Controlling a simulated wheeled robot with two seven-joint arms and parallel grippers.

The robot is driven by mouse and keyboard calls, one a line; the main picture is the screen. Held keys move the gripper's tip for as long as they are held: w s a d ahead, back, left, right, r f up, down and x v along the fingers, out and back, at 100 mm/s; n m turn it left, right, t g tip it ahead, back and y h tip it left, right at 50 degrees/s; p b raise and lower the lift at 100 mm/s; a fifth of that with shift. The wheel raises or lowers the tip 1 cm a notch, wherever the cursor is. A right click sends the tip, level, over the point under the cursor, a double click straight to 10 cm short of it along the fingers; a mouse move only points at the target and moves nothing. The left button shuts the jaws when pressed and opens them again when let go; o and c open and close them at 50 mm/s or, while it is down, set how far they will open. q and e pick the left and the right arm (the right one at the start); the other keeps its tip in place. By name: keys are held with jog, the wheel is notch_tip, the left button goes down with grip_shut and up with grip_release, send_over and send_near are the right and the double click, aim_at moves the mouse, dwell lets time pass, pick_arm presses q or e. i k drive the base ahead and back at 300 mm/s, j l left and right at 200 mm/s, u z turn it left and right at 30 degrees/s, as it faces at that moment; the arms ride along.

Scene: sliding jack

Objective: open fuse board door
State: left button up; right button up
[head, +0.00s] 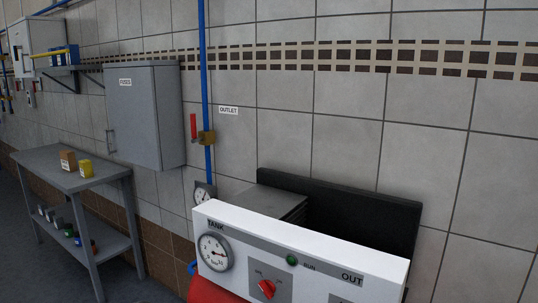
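The fuse board is a grey wall cabinet (145,115) with a "FUSES" label, on the tiled wall at the left of the head view. Its door looks shut. A thin bar handle (110,141) is at the lower left of the door. Neither of my grippers shows in this view, so I cannot see where they are relative to the cabinet.
A grey table (65,168) with small boxes and a lower shelf stands below left of the cabinet. A white control panel (300,255) with gauge and red knob is in front, above a red tank (212,290). A blue pipe (204,80) with red-handled valve (206,137) runs right of the cabinet.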

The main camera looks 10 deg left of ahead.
aim_at(130, 92)
jog(key=u, duration=1.2)
jog(key=i+z, duration=0.1)
jog(key=z, duration=0.25)
jog(key=j+z, duration=0.15)
jog(key=z, duration=0.2)
jog(key=i+j+z, duration=0.15)
jog(key=z, duration=0.2)
jog(key=i+j+z, duration=0.2)
jog(key=j, duration=0.3)
jog(key=i+j+z, duration=0.25)
jog(key=j, duration=0.3)
jog(key=j+z, duration=0.2)
jog(key=j, duration=0.35)
jog(key=j+z, duration=0.2)
jog(key=j, duration=0.4)
jog(key=i+j, duration=0.1)
jog(key=j, duration=0.8)
jog(key=i+j, duration=0.1)
jog(key=j, duration=0.8)
jog(key=i+j+z, duration=0.1)
jog(key=j, duration=0.8)
